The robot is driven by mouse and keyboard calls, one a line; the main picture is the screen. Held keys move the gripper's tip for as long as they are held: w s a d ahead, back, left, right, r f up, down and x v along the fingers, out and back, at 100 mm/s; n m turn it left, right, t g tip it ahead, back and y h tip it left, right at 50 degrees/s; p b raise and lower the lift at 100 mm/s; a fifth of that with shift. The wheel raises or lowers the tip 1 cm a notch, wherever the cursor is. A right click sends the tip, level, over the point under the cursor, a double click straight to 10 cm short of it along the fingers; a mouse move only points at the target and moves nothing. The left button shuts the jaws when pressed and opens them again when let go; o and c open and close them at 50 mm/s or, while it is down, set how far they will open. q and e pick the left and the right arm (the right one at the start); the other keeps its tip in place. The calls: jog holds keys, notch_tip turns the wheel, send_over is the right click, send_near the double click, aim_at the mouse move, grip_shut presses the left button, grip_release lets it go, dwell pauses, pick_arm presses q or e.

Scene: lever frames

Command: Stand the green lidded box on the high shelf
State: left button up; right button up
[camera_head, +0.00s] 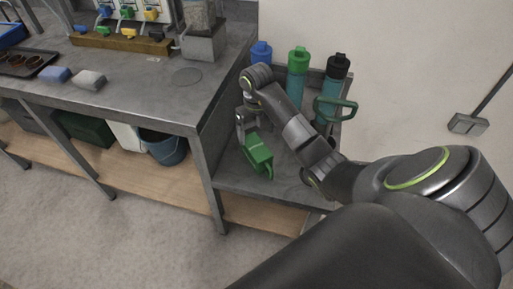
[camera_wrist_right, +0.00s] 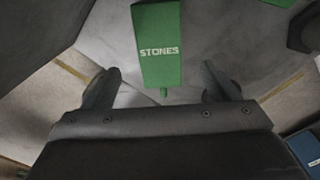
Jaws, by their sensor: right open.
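A green box (camera_head: 257,150) stands on the grey side surface (camera_head: 290,190) right of the bench. In the right wrist view the green box (camera_wrist_right: 158,45) bears the word STONES and has a small green tab at its near end. My right gripper (camera_head: 246,122) is right by the box at its far end in the head view. In the wrist view my right gripper (camera_wrist_right: 162,88) is open, with the box's near end between and just beyond the fingertips. I cannot tell whether they touch. My left gripper is not in view. I cannot make out which surface is the high shelf.
Several bottles, including a green-capped one (camera_head: 298,72) and a black-capped one (camera_head: 336,78), stand behind my right arm. The grey bench (camera_head: 140,95) holds blue and grey blocks and a tray. A blue bucket (camera_head: 165,148) stands on the wooden shelf (camera_head: 140,170) below.

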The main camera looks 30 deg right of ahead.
aim_at(256, 146)
notch_tip(256, 146, down, 4)
jog(key=b, duration=0.2)
jog(key=shift+r+b, duration=0.15)
jog(key=shift+b, duration=0.25)
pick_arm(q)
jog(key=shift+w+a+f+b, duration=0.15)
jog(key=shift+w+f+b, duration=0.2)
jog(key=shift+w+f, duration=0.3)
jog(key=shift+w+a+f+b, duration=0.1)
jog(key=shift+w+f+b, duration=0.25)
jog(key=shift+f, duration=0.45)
pick_arm(e)
jog(key=shift+f, duration=0.7)
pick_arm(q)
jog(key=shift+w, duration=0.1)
pick_arm(e)
jog(key=shift+f, duration=0.1)
jog(key=shift+f+b, duration=0.65)
jog(key=shift+b, duration=0.1)
notch_tip(256, 146, down, 4)
jog(key=shift+r, duration=0.2)
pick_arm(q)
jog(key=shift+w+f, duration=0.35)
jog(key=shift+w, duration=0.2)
pick_arm(e)
jog(key=c, duration=1.2)
